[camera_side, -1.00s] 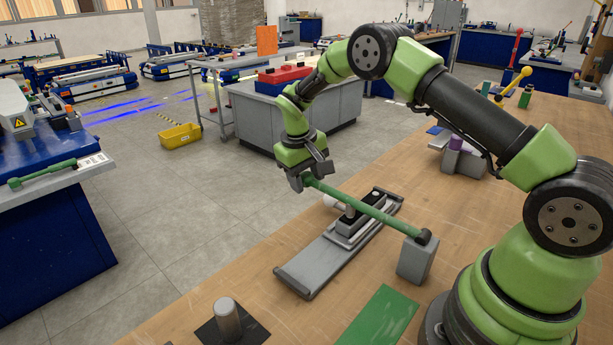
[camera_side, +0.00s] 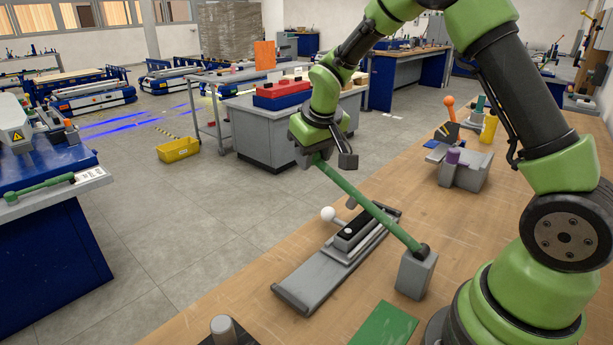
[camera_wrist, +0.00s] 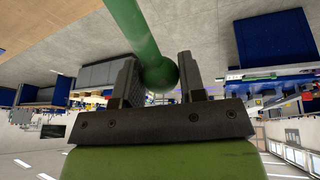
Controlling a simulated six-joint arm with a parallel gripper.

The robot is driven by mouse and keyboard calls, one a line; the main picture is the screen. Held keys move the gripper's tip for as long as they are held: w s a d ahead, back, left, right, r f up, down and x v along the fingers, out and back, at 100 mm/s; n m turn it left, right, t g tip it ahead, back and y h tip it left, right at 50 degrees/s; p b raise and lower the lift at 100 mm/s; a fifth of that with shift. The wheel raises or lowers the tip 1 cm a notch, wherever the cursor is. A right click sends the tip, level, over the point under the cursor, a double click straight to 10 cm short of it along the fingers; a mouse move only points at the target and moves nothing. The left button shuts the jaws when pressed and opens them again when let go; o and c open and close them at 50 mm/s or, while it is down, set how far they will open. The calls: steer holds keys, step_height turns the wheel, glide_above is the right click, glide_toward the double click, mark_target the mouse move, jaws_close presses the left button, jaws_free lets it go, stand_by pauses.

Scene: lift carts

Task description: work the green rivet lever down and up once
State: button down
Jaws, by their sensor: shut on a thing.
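The green rivet lever (camera_side: 368,207) is a long green bar pivoted on a grey block (camera_side: 415,273) on the wooden table. It slopes up from the block to its far end on the left. My gripper (camera_side: 312,156) is shut on that raised end, well above the table. In the wrist view, the lever (camera_wrist: 135,27) comes down from the top and its rounded end sits between the two fingers (camera_wrist: 160,82). The fingers hide part of the end in the side view.
A grey slide fixture (camera_side: 315,277) with a white ball knob (camera_side: 327,214) lies under the lever. A green mat (camera_side: 381,326) and a grey cylinder (camera_side: 223,329) are nearer the front. A grey fixture with a purple part (camera_side: 453,156) stands behind the lever block.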

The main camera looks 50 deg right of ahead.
steer(key=s+r+t, duration=0.3)
steer(key=s+r, duration=1)
steer(key=s, duration=0.4)
steer(key=shift+r, duration=0.4)
steer(key=c, duration=0.7)
jaws_free()
steer(key=shift+w+t, duration=0.1)
steer(key=shift+t, duration=0.2)
steer(key=shift+r, duration=0.1)
